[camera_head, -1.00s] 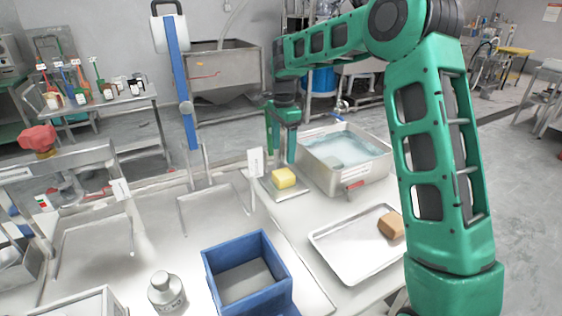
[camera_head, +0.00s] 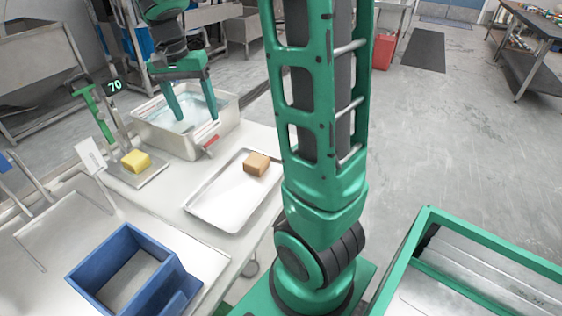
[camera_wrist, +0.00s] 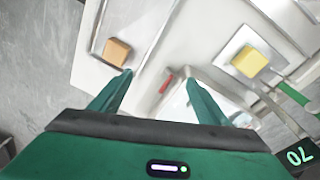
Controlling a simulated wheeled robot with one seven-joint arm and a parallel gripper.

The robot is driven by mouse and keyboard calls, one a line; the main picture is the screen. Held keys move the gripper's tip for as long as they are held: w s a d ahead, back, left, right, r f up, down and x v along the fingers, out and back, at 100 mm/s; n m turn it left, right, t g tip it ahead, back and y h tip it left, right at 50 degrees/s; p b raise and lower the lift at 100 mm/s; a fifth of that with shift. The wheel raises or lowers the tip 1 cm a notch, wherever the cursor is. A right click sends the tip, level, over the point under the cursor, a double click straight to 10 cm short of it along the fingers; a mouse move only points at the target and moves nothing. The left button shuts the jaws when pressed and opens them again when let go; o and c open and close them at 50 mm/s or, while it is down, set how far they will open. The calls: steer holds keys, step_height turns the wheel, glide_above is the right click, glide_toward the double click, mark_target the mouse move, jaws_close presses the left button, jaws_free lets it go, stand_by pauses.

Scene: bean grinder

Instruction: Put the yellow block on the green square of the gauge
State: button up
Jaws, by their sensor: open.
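The yellow block (camera_head: 135,160) rests on a small silver plate (camera_head: 152,177) below a post. A black display (camera_head: 114,86) reading 70 and a slanted green bar (camera_head: 92,112) are at that post. I cannot make out a green square; any marking under the block is hidden. My gripper (camera_head: 197,118) is open and empty, over the water basin, to the right of and apart from the block. In the wrist view, the yellow block (camera_wrist: 250,61) lies to the right of the open fingers (camera_wrist: 160,77).
The steel basin (camera_head: 162,138) of water stands behind the block, with a red handle (camera_head: 210,143) at its front. A tray (camera_head: 212,211) holds a brown block (camera_head: 256,164). A blue bin (camera_head: 105,254) stands at front left. A white card (camera_head: 90,155) stands left of the plate.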

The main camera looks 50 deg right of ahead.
steer(key=s+d+f+n, duration=0.1)
steer(key=s+f+n, duration=0.1)
steer(key=s, duration=1.2)
steer(key=s+d+f+n+y, duration=0.1)
steer(key=s+d+f+n, duration=0.1)
steer(key=s, duration=1.1)
steer(key=shift+s+f+n+y, duration=0.3)
steer(key=shift+s+f+n, duration=0.05)
steer(key=shift+f+n, duration=0.2)
steer(key=shift+w+d+f, duration=0.1)
steer(key=shift+w+f, duration=0.15)
steer(key=shift+w, duration=0.4)
